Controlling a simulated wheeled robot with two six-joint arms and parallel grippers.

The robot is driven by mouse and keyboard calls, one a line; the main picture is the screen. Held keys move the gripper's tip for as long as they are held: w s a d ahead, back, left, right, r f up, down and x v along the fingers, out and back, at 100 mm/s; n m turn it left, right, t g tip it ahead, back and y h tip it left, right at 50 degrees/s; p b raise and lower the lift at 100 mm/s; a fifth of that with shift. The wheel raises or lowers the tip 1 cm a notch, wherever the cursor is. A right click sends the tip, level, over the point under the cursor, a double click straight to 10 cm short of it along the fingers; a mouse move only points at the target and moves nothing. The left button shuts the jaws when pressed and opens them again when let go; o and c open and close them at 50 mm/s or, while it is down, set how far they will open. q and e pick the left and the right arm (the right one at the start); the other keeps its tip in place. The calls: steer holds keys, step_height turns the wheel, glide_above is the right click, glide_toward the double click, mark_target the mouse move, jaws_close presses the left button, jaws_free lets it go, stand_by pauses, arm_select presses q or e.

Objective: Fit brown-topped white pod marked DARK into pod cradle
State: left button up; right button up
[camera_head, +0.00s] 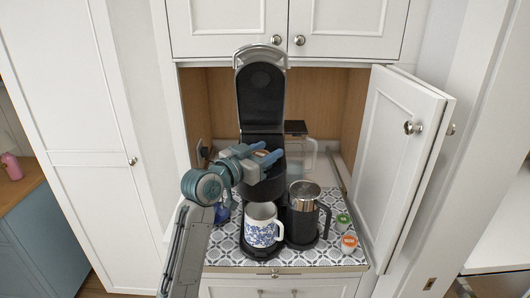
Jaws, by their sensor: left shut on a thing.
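My left gripper (264,156) is shut on a small pod with a brown top (258,146); its marking is too small to read. The gripper holds it over the front of the black coffee machine (262,95), whose lid stands raised. The pod cradle is hidden behind my gripper and arm, so I cannot tell whether the pod touches it. My right gripper is not in view.
A blue-and-white mug (260,232) stands below the gripper. A black press pot (302,225) is to its right. A green-topped pod (342,220) and an orange-topped pod (349,242) lie at the right. An open cabinet door (402,150) bounds the right side.

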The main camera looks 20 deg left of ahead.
arm_select(q)
steer(key=shift+f, duration=0.15)
steer(key=o, duration=1)
steer(key=shift+o, duration=0.2)
steer(key=shift+f, duration=0.1)
steer(key=shift+s+a, duration=0.1)
steer(key=shift+s, duration=0.15)
steer(key=b+v, duration=0.4)
steer(key=v, duration=0.6)
steer(key=shift+s+a, duration=0.15)
